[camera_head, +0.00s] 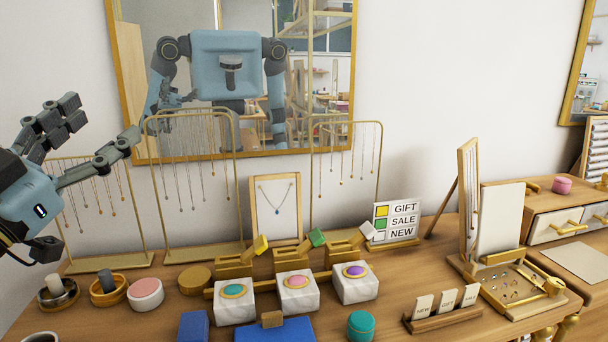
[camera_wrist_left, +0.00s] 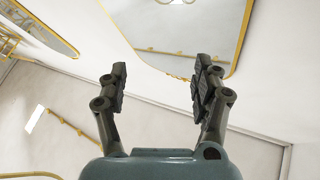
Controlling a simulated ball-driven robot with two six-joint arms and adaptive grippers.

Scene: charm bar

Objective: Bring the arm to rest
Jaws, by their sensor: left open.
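My left gripper (camera_head: 100,138) comes in from the left edge in the head view, raised above the left end of the table. Its two dark fingers are spread wide with nothing between them. It is in front of the left necklace stand and appears clear of the tabletop. In the left wrist view, the open fingers (camera_wrist_left: 160,95) point toward a gold-framed mirror (camera_wrist_left: 190,30) and pale wall, with empty space between them. My right gripper does not show directly in either view.
Necklace stands (camera_head: 200,255) line the table's back below the mirror (camera_head: 352,100). White boxes with coloured tops (camera_head: 298,300) stand in the middle. A GIFT/SALE/NEW sign (camera_head: 397,222), a card holder (camera_head: 440,318) and a wooden tray (camera_head: 510,308) are to the right.

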